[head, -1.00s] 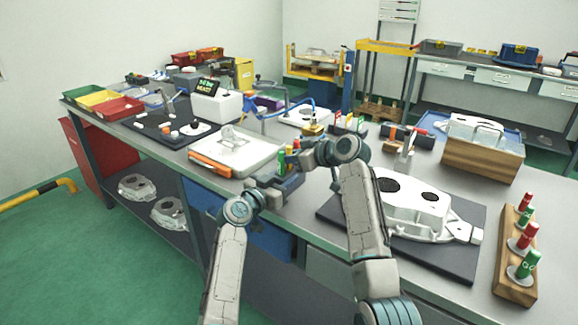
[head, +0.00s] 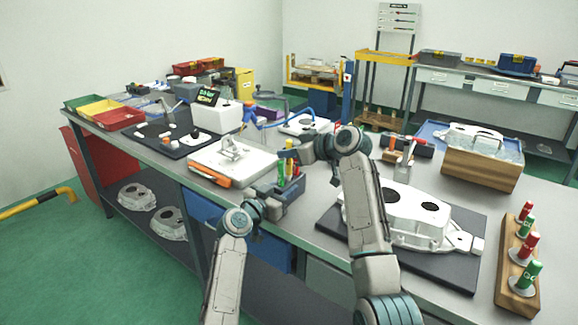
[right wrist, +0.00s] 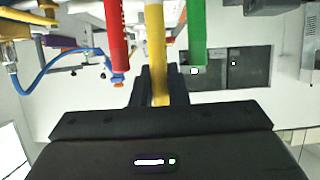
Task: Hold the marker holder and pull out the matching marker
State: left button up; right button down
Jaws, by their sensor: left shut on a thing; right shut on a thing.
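Red, yellow and green markers stand close together in the middle of the bench, in a small dark marker holder (head: 293,187) partly hidden by my grippers. My left gripper (head: 277,190) is shut on the holder from the lower left. My right gripper (head: 291,157) reaches in from the upper right and is shut on the yellow marker. In the right wrist view the yellow marker (right wrist: 155,45) lies between the fingers (right wrist: 157,88). The red marker (right wrist: 116,40) is on its left and the green marker (right wrist: 197,35) on its right, both outside the fingers.
A white casting (head: 400,215) on a dark mat (head: 450,265) is to the right. A wooden block (head: 515,275) with red and green markers stands at the far right. A blue hose curves behind.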

aim_at(289, 140)
notch_tip(289, 140, up, 5)
jog(key=shift+r, duration=0.15)
pick_arm(q)
jog(key=o, duration=1.1)
jog(key=shift+s, duration=0.1)
